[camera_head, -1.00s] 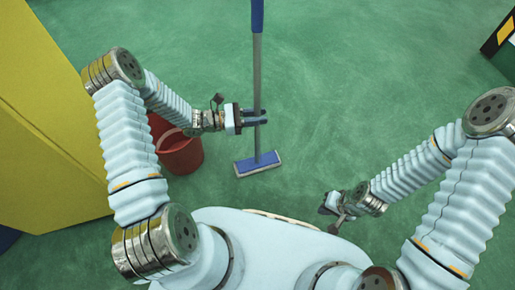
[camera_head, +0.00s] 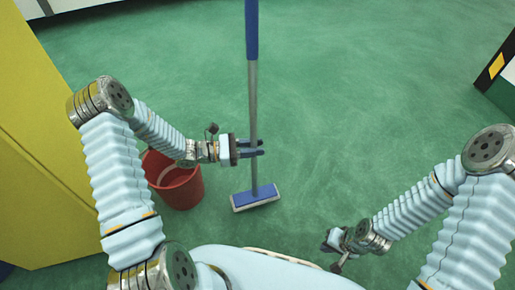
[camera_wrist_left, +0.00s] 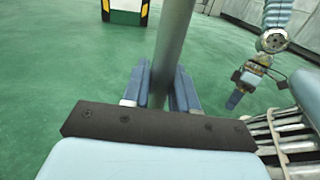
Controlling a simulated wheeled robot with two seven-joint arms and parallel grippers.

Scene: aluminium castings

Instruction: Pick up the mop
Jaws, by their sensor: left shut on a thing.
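The mop (camera_head: 253,100) stands upright, with a blue upper grip, a grey pole and a flat blue-and-white head (camera_head: 256,197) low down at the floor. My left gripper (camera_head: 257,148) is shut on the lower part of the grey pole. In the left wrist view the pole (camera_wrist_left: 172,50) passes between the two blue fingers of my left gripper (camera_wrist_left: 160,90). My right gripper (camera_head: 330,243) is near the front of my body, away from the mop; it also shows at the right of the left wrist view (camera_wrist_left: 238,88). Its finger opening cannot be made out.
A red bucket (camera_head: 180,187) stands on the floor just behind and below my left forearm. A large yellow block (camera_head: 45,150) fills the left side. A dark-and-yellow object (camera_head: 497,65) is at the right edge. The green floor (camera_head: 350,110) is otherwise clear.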

